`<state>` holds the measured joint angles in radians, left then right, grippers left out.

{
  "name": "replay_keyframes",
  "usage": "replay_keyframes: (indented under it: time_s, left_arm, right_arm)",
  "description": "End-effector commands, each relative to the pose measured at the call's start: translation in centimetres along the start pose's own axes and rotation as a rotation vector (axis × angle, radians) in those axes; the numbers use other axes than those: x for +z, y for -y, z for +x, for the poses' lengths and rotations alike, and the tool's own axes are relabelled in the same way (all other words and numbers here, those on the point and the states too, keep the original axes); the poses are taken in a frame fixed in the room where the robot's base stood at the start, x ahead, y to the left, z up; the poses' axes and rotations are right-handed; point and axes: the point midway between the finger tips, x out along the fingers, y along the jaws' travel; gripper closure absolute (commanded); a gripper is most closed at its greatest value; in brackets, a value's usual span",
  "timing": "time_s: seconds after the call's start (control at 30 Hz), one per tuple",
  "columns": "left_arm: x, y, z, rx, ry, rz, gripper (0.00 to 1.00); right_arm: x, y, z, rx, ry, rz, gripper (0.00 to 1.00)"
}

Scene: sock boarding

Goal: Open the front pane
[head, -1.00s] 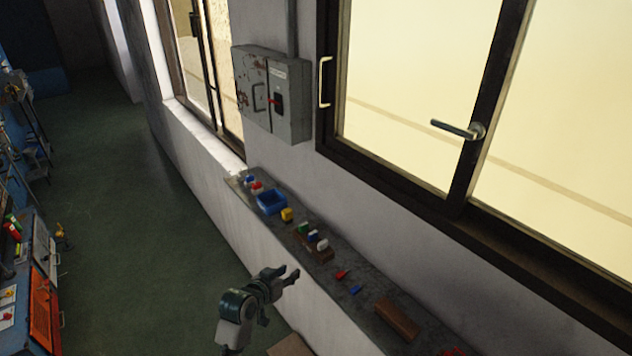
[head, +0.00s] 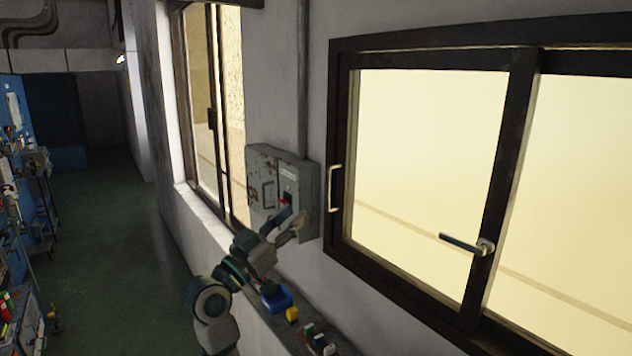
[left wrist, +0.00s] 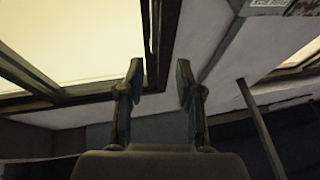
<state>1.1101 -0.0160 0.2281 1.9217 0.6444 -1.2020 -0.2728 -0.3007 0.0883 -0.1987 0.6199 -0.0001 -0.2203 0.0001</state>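The front pane (head: 430,170) is the large pale window pane in a dark frame (head: 340,110) on the right wall in the head view. A light D-shaped handle (head: 335,188) is fixed on its left frame edge. A lever handle (head: 466,244) sits on the upright bar to the right of the pane. My left gripper (head: 290,222) is raised in front of the grey electrical box, left of the D-handle and apart from it. In the left wrist view its two fingers (left wrist: 160,85) are spread with nothing between them. My right gripper is in neither view.
The grey box (head: 284,178) juts from the wall left of the window. Below it a ledge (head: 340,345) carries a blue bin (head: 277,297), a yellow block (head: 292,314) and small coloured parts. The floor (head: 110,240) at left is open; cluttered shelves line its far side.

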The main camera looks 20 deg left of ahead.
Motion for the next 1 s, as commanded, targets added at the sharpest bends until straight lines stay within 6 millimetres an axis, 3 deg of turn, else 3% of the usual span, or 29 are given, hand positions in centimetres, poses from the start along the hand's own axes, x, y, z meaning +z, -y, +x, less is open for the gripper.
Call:
replay_keyframes:
  time_s: [0.2,0.4,0.6,0.9,1.0]
  left_arm:
    - [-0.4,-0.6,5.7,0.003,0.002,-0.001,0.65]
    - [-0.2,-0.3,9.2,0.002,0.002,-0.001,0.65]
    - [-0.1,0.2,10.6,-0.001,0.000,-0.002,0.65]
    - [0.0,0.0,10.8,-0.001,0.000,0.000,0.65]
    - [0.0,-0.2,10.9,-0.001,0.001,0.001,0.90]
  right_arm:
    - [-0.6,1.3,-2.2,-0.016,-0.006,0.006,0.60]
    - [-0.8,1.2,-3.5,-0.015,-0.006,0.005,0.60]
    - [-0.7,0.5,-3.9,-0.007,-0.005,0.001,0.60]
    - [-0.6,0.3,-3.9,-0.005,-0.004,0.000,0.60]
    - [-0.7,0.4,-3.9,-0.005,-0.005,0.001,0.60]
